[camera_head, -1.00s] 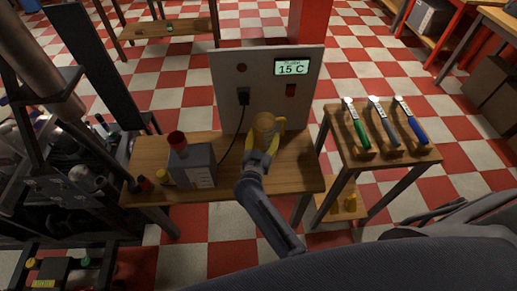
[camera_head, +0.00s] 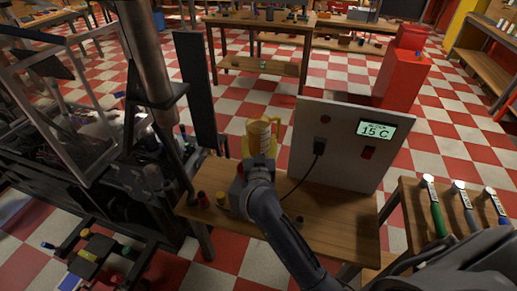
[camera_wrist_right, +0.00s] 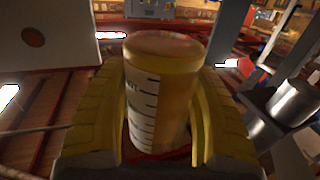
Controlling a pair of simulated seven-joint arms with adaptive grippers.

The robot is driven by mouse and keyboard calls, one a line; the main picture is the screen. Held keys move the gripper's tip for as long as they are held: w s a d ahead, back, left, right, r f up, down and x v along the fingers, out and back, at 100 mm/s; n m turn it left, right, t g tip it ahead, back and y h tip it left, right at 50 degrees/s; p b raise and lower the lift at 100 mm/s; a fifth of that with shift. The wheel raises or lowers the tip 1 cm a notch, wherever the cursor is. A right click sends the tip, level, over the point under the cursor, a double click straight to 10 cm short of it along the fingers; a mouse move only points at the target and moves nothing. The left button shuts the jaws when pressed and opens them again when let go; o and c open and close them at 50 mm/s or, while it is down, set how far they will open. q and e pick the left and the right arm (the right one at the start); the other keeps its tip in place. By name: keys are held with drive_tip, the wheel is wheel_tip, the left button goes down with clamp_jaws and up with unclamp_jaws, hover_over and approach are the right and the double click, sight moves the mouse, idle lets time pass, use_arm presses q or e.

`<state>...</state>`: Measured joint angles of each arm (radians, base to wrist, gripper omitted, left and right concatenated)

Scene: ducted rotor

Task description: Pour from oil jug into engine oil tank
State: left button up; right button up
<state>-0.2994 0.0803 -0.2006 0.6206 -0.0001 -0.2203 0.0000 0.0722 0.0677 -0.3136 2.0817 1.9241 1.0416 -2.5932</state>
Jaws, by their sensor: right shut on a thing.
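The oil jug (camera_head: 259,136) is a small amber cylinder, and in the right wrist view the jug (camera_wrist_right: 160,95) shows a pale strip with dark graduation marks. My right gripper (camera_head: 260,152) is shut on it, with a yellow finger on each side. The jug looks near upright and is held above the left part of the wooden bench. A grey box (camera_head: 236,198) is mostly hidden behind my right gripper and arm. I cannot tell whether it is the engine oil tank. My left gripper is not in view.
A panel (camera_head: 345,145) reading 15 C stands on the bench (camera_head: 335,225), with a black plug and cable. A red cap (camera_head: 203,199) and a yellow cap (camera_head: 221,199) lie at the bench's left end. Dark machinery stands left. Several tools lie on the right table.

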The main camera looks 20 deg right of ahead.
drive_tip(key=shift+w+a+r, duration=0.1)
drive_tip(key=shift+a+r, duration=0.1)
drive_tip(key=shift+w+d+f+n+t, duration=0.1)
drive_tip(key=shift+d+f+n+t, duration=0.15)
drive_tip(key=shift+f+n, duration=0.25)
drive_tip(key=shift+s+d+f+n+t, duration=0.1)
drive_tip(key=shift+d+f+n+t, duration=0.05)
drive_tip(key=shift+d+f+n, duration=0.35)
drive_tip(key=shift+w+d+f+n+t, duration=0.1)
drive_tip(key=shift+d+f+n+t, duration=0.1)
drive_tip(key=shift+f+n, duration=0.3)
drive_tip(key=shift+w+d+f+n+t, duration=0.1)
drive_tip(key=shift+d+f+n+t, duration=0.7)
drive_tip(key=shift+n, duration=0.6)
drive_tip(key=shift+d+f+n, duration=0.1)
drive_tip(key=shift+f+n, duration=0.05)
drive_tip(key=shift+n, duration=0.15)
drive_tip(key=shift+d+f+n+t+y, duration=0.25)
drive_tip(key=shift+n+t+y, duration=0.05)
drive_tip(key=shift+n, duration=0.2)
idle(1.8)
drive_tip(key=shift+d+f+n, duration=0.15)
drive_tip(key=shift+d+n, duration=0.05)
drive_tip(key=shift+n, duration=0.5)
idle(1.6)
